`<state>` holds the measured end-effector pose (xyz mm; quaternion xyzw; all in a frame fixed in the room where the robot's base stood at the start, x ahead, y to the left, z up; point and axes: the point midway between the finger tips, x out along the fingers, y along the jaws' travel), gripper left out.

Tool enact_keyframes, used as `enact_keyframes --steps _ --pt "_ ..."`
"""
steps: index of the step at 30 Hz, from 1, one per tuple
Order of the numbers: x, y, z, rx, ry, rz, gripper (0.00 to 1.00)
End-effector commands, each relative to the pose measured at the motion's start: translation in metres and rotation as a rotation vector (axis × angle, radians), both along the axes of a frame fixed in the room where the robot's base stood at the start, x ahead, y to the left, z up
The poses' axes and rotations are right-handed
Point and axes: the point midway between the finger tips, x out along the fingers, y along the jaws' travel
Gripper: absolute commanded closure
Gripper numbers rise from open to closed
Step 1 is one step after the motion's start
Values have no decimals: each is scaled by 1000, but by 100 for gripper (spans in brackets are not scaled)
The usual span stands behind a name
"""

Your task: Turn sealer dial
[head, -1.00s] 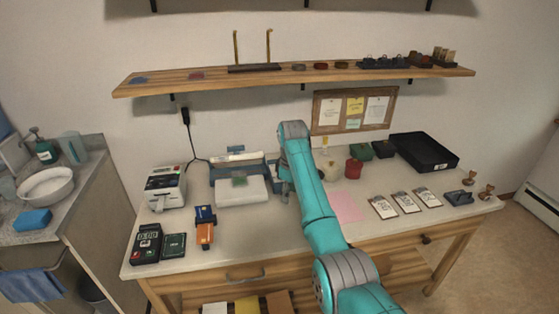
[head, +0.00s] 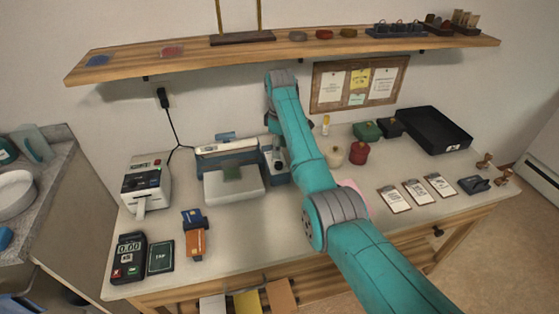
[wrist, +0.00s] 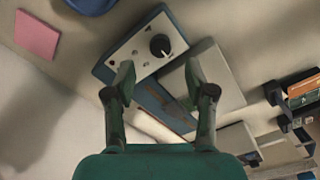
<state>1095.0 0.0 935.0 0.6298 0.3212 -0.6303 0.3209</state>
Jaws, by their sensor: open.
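The sealer (head: 240,152) is a blue-grey bar machine at the back left of the bench, with a white platform (head: 232,184) in front. The dial appears between and just beyond the fingertips, with nothing gripped. I cannot tell the exact gap or whether anything touches.
A shelf (head: 290,50) overhangs the bench. The bench front middle is mostly clear.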

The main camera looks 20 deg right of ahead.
Motion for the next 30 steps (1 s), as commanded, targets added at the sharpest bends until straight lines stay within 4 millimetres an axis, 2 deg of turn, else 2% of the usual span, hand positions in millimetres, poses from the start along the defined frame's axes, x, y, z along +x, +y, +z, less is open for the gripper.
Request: enact_keyframes --steps 3,10,15,24,30 --pt "-1 0 -23 0 2 0 45" --pt "0 0 -54 0 1 0 45" --pt "0 0 -64 0 0 0 45" --pt "0 0 -65 0 -1 0 45" --pt "0 0 -65 -1 -1 0 95"
